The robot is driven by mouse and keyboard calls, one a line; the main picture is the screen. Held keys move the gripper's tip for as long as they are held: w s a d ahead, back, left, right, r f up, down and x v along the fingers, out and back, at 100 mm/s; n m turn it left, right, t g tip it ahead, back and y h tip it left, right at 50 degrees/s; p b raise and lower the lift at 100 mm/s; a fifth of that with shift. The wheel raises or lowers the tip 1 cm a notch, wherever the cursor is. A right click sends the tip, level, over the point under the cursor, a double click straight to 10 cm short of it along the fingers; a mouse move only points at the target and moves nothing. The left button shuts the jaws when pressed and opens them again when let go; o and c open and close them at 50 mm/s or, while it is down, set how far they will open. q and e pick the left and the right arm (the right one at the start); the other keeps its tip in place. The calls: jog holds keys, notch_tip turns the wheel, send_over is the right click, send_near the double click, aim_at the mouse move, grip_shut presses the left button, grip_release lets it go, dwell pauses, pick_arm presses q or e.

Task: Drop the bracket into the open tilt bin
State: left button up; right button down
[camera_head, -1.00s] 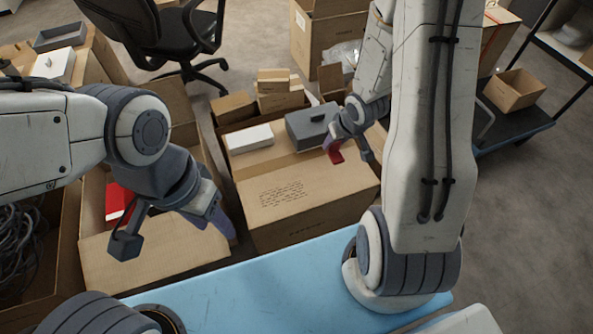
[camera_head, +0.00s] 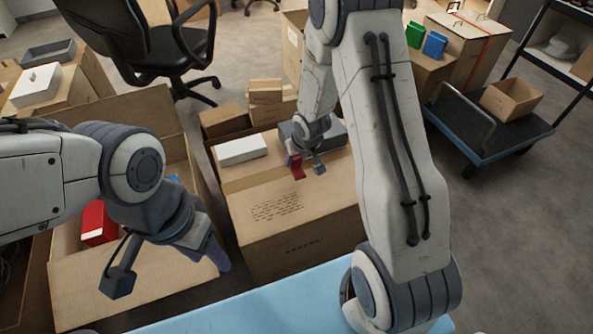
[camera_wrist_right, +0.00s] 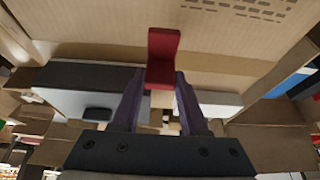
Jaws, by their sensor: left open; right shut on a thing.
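The red bracket (camera_head: 297,167) is an L-shaped piece. My right gripper (camera_head: 303,158) is shut on it above the large closed carton (camera_head: 300,225). In the right wrist view the bracket (camera_wrist_right: 163,58) sits between the purple fingertips (camera_wrist_right: 162,85). My left gripper (camera_head: 212,255) is open and empty by the front of the open carton on the left; its fingers partly overlap each other. I cannot tell which container is the tilt bin; a green one (camera_head: 415,35) and a blue one (camera_head: 436,44) stand on a carton at the back right.
A white box (camera_head: 241,150) and a dark grey box (camera_head: 335,133) lie on the large carton. The open left carton (camera_head: 130,285) holds a red item (camera_head: 98,223). An office chair (camera_head: 150,45) stands behind. A cart (camera_head: 490,135) carries a small open carton (camera_head: 511,99).

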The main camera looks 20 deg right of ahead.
aim_at(297, 166)
jog(key=shift+f+b, duration=1.25)
jog(key=shift+f, duration=0.65)
jog(key=shift+f, duration=0.2)
jog(key=shift+c, duration=2.1)
grip_release()
